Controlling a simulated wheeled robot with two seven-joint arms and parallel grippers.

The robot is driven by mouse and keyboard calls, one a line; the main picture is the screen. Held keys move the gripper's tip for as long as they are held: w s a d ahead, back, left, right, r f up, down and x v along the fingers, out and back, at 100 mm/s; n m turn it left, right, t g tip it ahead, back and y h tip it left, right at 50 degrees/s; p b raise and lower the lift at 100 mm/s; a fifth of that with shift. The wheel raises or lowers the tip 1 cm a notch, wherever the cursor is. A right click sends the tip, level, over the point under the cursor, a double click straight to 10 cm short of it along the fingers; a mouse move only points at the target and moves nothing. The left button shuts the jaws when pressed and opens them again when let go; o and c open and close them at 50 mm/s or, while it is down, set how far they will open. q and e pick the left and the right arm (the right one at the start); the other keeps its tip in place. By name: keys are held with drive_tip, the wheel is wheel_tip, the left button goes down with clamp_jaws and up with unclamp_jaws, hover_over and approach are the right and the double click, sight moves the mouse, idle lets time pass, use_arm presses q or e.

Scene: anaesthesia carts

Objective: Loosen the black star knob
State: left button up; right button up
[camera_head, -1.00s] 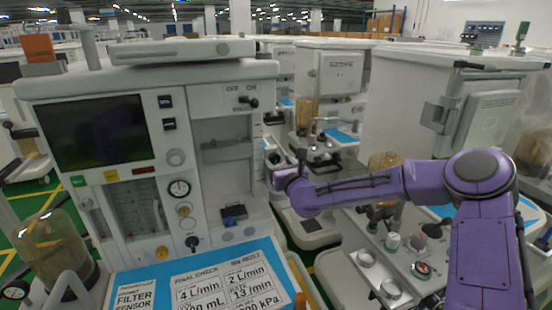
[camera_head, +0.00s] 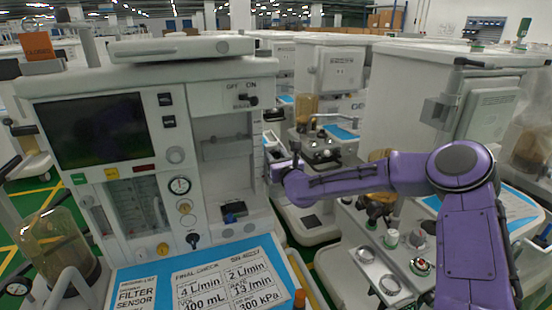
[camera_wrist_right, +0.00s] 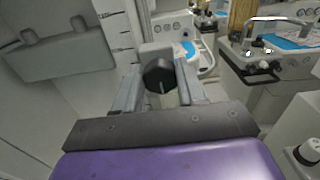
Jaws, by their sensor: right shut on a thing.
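The black star knob (camera_wrist_right: 159,74) is a round black knob with a pale mark on its face. In the right wrist view it sits between the two fingers of my right gripper (camera_wrist_right: 160,88), which is shut on it. Its lobes are hard to make out. In the head view my right gripper (camera_head: 271,160) is at the right side of the nearest anaesthesia cart (camera_head: 262,95). The knob cannot be made out there. My left gripper is not in view.
A blue-topped work surface with a printed card (camera_head: 215,285) juts from the cart's front. Another cart (camera_head: 405,85) stands at the right, with fittings below my right arm. A glass canister (camera_head: 55,245) stands at the lower left.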

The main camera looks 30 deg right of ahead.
drive_tip(key=n+b, duration=0.1)
drive_tip(key=n, duration=0.1)
drive_tip(key=shift+f+n+b, duration=0.15)
drive_tip(key=shift+n+b, duration=0.15)
drive_tip(key=n+b, duration=0.1)
drive_tip(key=n, duration=0.2)
drive_tip(key=shift+a+n, duration=0.1)
drive_tip(key=shift+n, duration=0.2)
drive_tip(key=n+b, duration=0.1)
drive_tip(key=n, duration=0.2)
drive_tip(key=shift+n, duration=0.4)
drive_tip(key=n+b, duration=0.1)
drive_tip(key=n, duration=0.2)
drive_tip(key=shift+a+n, duration=0.1)
drive_tip(key=shift+n, duration=0.2)
drive_tip(key=n, duration=0.3)
drive_tip(key=shift+n+b, duration=0.3)
drive_tip(key=n, duration=0.3)
drive_tip(key=shift+n, duration=0.4)
drive_tip(key=shift+f+n+b, duration=0.15)
drive_tip(key=shift+n+b, duration=0.25)
drive_tip(key=shift+n, duration=3.5)
